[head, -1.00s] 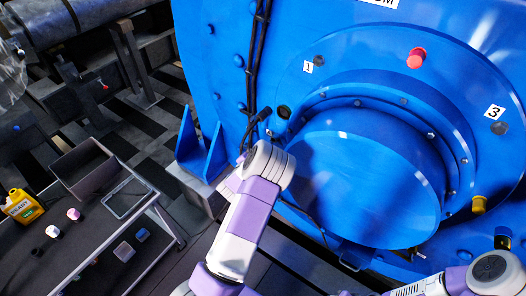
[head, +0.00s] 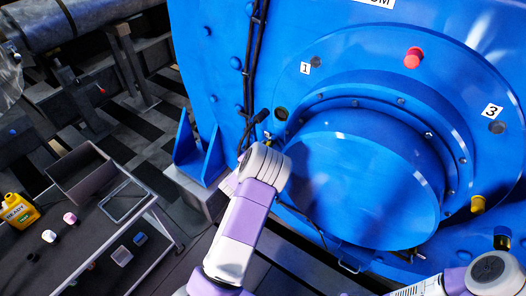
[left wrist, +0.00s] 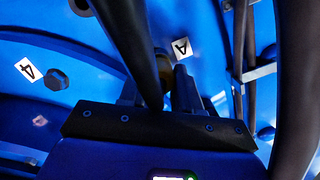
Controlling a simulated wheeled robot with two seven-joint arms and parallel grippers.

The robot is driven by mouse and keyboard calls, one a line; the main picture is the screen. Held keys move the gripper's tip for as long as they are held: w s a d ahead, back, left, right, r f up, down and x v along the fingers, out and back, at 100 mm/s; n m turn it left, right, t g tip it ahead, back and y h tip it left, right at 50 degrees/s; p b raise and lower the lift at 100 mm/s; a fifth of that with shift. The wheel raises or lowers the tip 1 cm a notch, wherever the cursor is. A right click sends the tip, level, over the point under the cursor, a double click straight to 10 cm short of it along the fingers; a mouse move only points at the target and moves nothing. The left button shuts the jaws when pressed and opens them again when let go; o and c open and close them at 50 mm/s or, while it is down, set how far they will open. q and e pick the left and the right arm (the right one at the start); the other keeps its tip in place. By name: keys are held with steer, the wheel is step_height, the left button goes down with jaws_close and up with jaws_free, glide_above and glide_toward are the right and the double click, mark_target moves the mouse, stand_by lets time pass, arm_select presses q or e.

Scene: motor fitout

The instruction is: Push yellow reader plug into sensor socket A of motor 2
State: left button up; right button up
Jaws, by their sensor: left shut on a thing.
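Motor 2 is the large blue housing (head: 365,190) filling the right of the head view. My left arm reaches up to it, and its purple-and-white wrist hides the jaws there. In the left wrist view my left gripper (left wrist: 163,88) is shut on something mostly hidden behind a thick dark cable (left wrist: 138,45). A white label A (left wrist: 181,47) is on the blue surface just beyond the fingertips. The socket itself is hidden. My right gripper is out of view.
The motor carries a red cap (head: 413,57), a yellow cap (head: 477,203) and labels 1 (head: 305,68) and 3 (head: 492,111). Black cables (head: 250,75) run down its left side. A cart with a grey bin (head: 88,183) and a yellow bottle (head: 17,211) stands at lower left.

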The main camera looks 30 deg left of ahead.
arm_select(q)
steer(key=shift+w, duration=0.55)
steer(key=o, duration=1.1)
steer(key=s+p, duration=0.1)
steer(key=s, duration=0.6)
steer(key=shift+s+r, duration=0.25)
steer(key=shift+r, duration=0.15)
